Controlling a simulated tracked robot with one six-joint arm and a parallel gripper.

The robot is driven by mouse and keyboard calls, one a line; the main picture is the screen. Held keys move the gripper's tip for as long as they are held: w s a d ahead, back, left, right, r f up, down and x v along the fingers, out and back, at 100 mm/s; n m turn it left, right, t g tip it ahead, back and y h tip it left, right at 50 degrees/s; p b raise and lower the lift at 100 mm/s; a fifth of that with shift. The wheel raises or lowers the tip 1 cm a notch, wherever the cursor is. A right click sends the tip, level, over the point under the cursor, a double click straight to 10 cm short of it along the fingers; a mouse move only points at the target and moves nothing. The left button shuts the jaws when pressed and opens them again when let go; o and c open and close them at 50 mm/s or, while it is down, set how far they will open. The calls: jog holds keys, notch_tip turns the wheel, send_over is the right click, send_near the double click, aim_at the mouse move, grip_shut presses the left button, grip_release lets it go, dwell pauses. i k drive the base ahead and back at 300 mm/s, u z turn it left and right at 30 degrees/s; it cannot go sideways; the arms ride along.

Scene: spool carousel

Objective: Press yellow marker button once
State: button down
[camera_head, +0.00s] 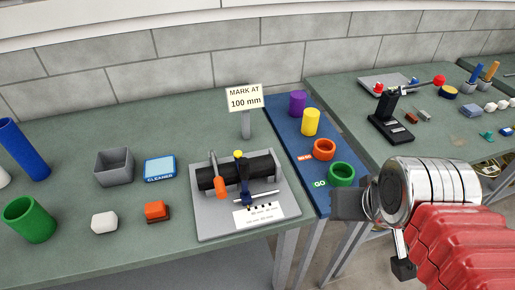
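A small yellow button (238,154) tops the marking fixture (207,221), a grey plate on the green bench. A sign (245,97) reading "MARK AT 100 mm" stands behind. My gripper (376,236) is at the right, beyond the bench's right edge and well apart from the button. Its two dark fingertips are spread, with nothing seen between them.
A grey box (114,167) and cleaner pad (160,168) stand left. A second bench (345,92) is behind right.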

aim_at(237, 153)
jog(key=z, duration=0.35)
jog(key=k, duration=1.05)
jog(key=u, duration=1.5)
jog(key=i, duration=1)
jog(key=u, duration=0.05)
